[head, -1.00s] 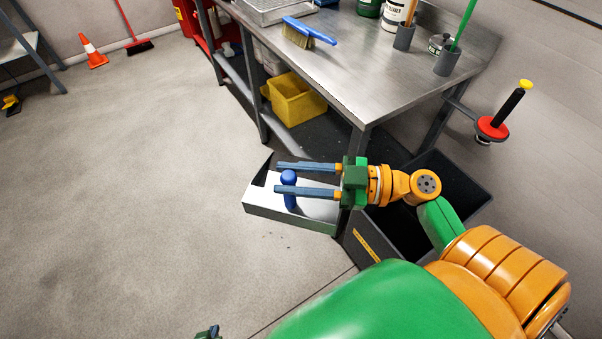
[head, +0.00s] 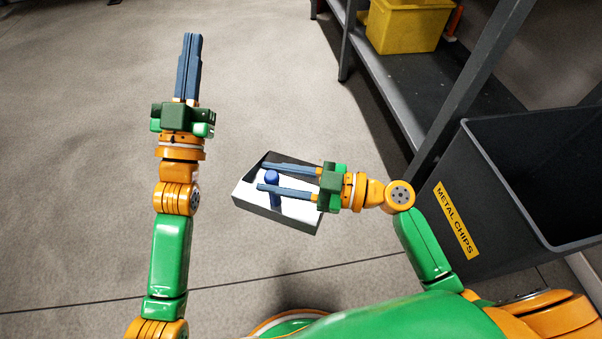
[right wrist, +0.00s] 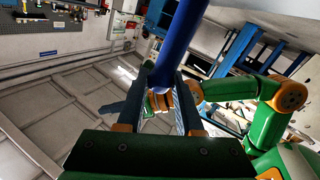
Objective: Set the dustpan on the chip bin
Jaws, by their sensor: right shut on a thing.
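The dustpan (head: 296,209) is a shallow light metal pan with a dark inner side and a blue upright handle (head: 271,176). My right gripper (head: 262,177) is shut on this handle; the right wrist view shows the blue handle (right wrist: 178,42) between its fingers. The pan hangs left of the chip bin (head: 490,205), apart from it. The bin is a dark open-topped box with a yellow "METAL CHIPS" label. My left gripper (head: 193,37) is shut and empty, up and left of the dustpan, over bare floor.
A workbench leg (head: 470,85) and its lower shelf (head: 425,75) stand behind the bin. A yellow crate (head: 405,25) sits on that shelf. The grey floor (head: 80,150) to the left is clear.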

